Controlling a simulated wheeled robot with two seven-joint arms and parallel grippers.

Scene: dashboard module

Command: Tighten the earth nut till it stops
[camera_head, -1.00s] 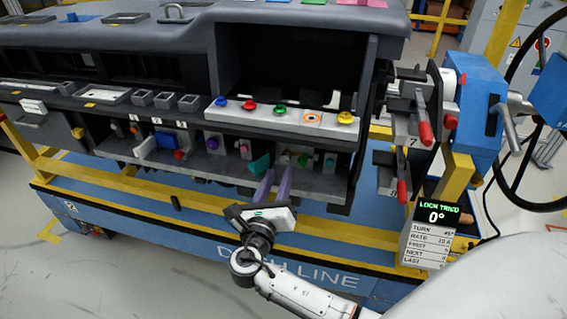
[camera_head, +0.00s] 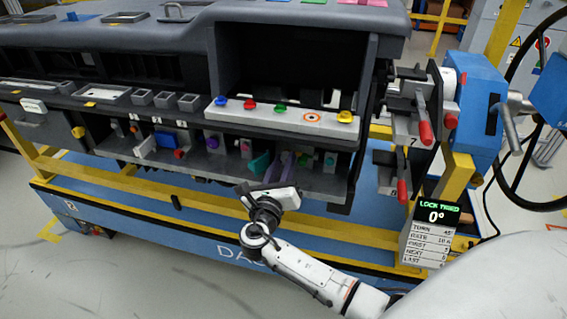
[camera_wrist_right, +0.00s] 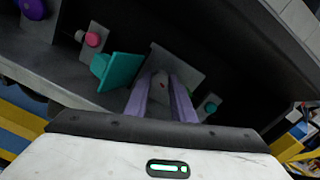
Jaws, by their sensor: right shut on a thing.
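The earth nut (camera_wrist_right: 160,80) looks like a rounded grey piece with a small red mark. It sits on a grey plate (camera_wrist_right: 182,66) in the lower bay of the dashboard module. My right gripper (camera_wrist_right: 164,92) reaches in with its two purple fingers on either side of the nut and is shut on it. In the head view the right gripper (camera_head: 281,163) is under the overhanging shelf, and its fingers hide most of the nut. My left gripper is in neither view.
A teal piece (camera_wrist_right: 116,72) stands close left of the fingers, and a small teal knob (camera_wrist_right: 211,107) is to the right. A pink knob (camera_wrist_right: 92,39) is farther left. The shelf with coloured buttons (camera_head: 280,111) overhangs. A display (camera_head: 433,214) reads 0°.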

